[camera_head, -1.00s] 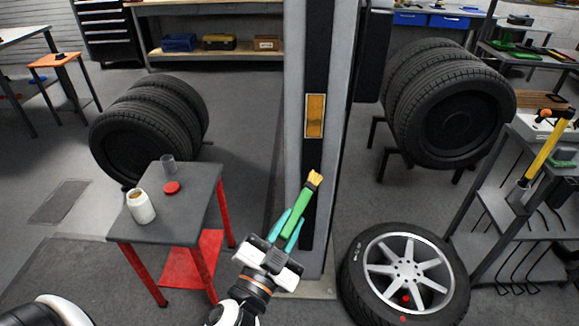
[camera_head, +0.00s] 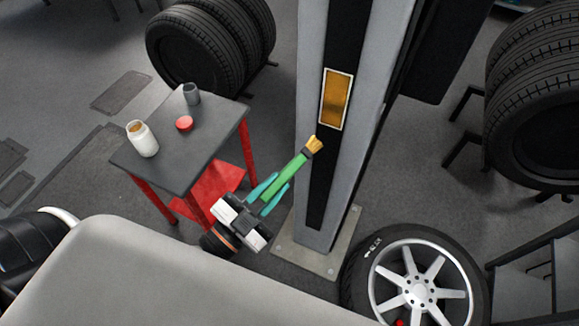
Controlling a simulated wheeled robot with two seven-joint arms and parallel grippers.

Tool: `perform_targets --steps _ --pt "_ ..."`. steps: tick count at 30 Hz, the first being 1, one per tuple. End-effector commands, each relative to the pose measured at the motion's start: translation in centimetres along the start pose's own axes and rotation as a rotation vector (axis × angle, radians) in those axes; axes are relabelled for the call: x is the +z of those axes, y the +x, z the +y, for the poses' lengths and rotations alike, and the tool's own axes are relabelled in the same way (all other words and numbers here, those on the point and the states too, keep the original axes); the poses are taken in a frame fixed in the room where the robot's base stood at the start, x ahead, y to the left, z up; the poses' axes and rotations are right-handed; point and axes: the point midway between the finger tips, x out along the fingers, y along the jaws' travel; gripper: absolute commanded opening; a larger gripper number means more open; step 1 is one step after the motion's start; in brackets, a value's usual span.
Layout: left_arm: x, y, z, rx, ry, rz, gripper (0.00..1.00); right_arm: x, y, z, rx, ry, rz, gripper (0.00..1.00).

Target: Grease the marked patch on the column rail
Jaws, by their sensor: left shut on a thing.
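The column (camera_head: 307,190) stands upright, with a dark rail (camera_head: 326,165) on its face. The marked patch (camera_head: 336,98) is an amber-brown rectangle with a pale border on the rail. My left gripper (camera_head: 270,193) is shut on a green-handled brush (camera_head: 287,178). The brush's yellow bristles (camera_head: 314,145) point up and right, below the patch, and show apart from it in the picture. An open white grease jar (camera_head: 143,139) with brown content stands on a small table (camera_head: 190,150). My right gripper is not in view.
A red lid (camera_head: 184,123) and a grey cup (camera_head: 191,94) are on the red-legged table. A wheel (camera_head: 418,285) lies at the column's base plate (camera_head: 300,255). Tyres (camera_head: 205,45) stand behind, with more tyres (camera_head: 540,110) at right. A rack (camera_head: 530,270) stands lower right.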

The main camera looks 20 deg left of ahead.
Motion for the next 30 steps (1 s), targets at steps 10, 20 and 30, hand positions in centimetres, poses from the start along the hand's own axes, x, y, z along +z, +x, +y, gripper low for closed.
perform_targets --steps 10,20,30 --pt "-0.7 2.8 0.6 -0.002 0.000 -0.006 0.00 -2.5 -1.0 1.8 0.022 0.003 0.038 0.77" --pt "-1.6 5.2 0.9 -0.003 -0.001 -0.003 0.00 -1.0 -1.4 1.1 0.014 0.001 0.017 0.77" --pt "-1.7 5.5 1.0 -0.002 -0.001 -0.003 0.00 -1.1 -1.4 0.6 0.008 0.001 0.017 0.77"
